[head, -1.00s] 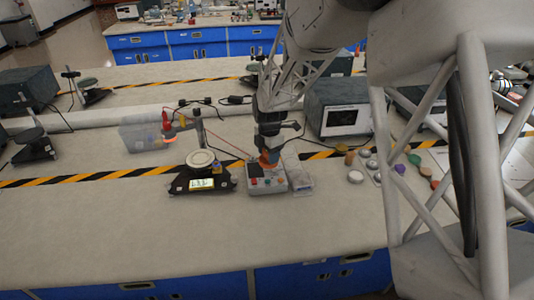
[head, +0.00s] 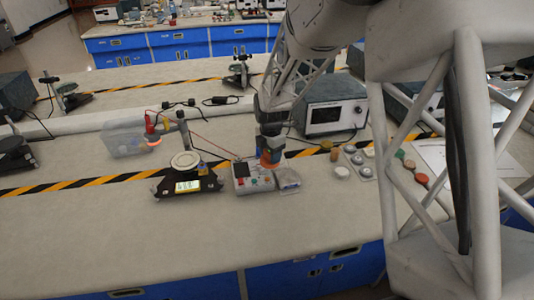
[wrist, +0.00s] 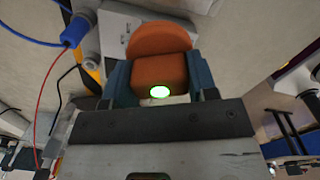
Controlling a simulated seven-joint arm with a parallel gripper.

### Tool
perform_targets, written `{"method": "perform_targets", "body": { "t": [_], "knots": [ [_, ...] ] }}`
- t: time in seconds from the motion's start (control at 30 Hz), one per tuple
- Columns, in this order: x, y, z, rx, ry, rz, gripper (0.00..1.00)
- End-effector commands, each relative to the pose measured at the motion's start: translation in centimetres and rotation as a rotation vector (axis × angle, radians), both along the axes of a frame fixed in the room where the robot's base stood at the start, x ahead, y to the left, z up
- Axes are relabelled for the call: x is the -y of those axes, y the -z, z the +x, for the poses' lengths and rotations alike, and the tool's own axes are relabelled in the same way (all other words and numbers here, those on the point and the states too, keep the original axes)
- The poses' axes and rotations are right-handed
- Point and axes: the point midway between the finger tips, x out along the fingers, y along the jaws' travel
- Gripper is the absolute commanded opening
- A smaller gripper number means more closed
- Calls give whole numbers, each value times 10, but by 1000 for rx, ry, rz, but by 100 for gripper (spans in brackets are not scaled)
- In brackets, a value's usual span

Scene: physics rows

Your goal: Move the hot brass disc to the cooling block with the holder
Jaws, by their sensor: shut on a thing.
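My gripper (head: 270,158) is shut on an orange block-like piece (wrist: 160,70), which may be the holder; the jaws press its two sides in the wrist view. A rounded orange part (wrist: 162,40) shows just beyond it, and I cannot tell whether they are one piece. In the head view the gripper hangs over the right end of a grey box with buttons (head: 241,184). A glowing orange ring (head: 153,143) sits under a red-topped post. I cannot make out which thing is the brass disc or the cooling block.
A black scale (head: 173,188) with a pale round plate (head: 185,160) stands left of the grey box. A clear packet (head: 288,182) lies to its right. Small round pieces (head: 342,172) and a screened instrument (head: 330,112) stand farther right.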

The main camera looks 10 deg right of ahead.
Motion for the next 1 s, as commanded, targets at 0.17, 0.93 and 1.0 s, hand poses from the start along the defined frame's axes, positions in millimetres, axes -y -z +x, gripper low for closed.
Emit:
{"method": "perform_targets", "body": {
  "t": [0.17,0.93,1.0],
  "knots": [
    [0,-1,0,1,0,0,29],
    [34,-1,-8,1,2,0,29],
    [38,-1,-9,1,2,0,29]
  ]
}}
